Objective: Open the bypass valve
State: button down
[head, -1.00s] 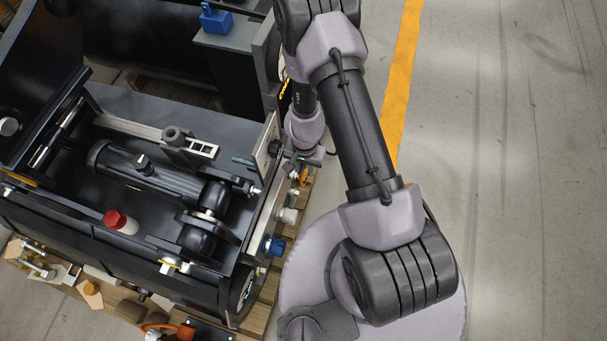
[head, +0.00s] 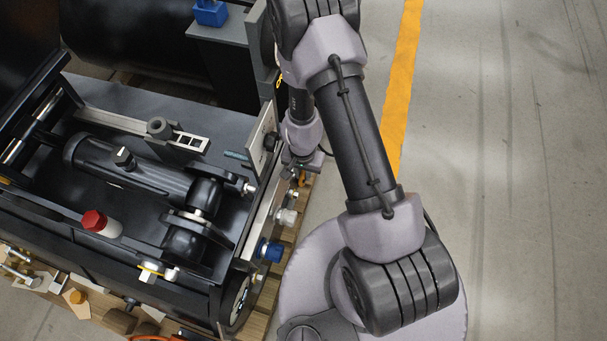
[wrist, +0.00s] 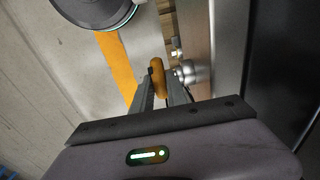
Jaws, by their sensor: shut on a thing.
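The bypass valve appears to be the orange handle (wrist: 157,76) on a silver fitting (wrist: 188,72), set on the side of the machine in the wrist view. My gripper (wrist: 165,92) is shut on the orange handle, with its two fingers meeting at it. In the head view my gripper (head: 296,168) is at the machine's right side panel (head: 262,140), small and partly hidden by my wrist. A bit of orange (head: 304,179) shows just beside it. The exact turn of the handle is hard to tell.
Along the same side sit a white fitting (head: 286,217) and a blue fitting (head: 270,250). A wooden pallet (head: 262,318) lies underneath. Open floor with a yellow line (head: 404,62) is at right.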

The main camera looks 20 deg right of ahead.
jog(key=f+t+b, duration=0.1)
jog(key=b, duration=0.4)
jog(key=shift+a+f+h, duration=0.1)
jog(key=shift+f+h, duration=0.1)
jog(key=shift+h, duration=0.2)
jog(key=t+b, duration=0.1)
jog(key=b, duration=0.3)
jog(key=shift+s+a+h, duration=0.1)
jog(key=shift+s+h, duration=0.25)
jog(key=shift+h, duration=0.05)
jog(key=shift+s+r+t+h, duration=0.15)
jog(key=shift+r+t+h, duration=0.2)
jog(key=shift+t, duration=0.15)
jog(key=shift+r+t, duration=0.2)
jog(key=shift+t, duration=0.1)
jog(key=c, duration=1.6)
grip_release()
jog(key=shift+a+r, duration=0.1)
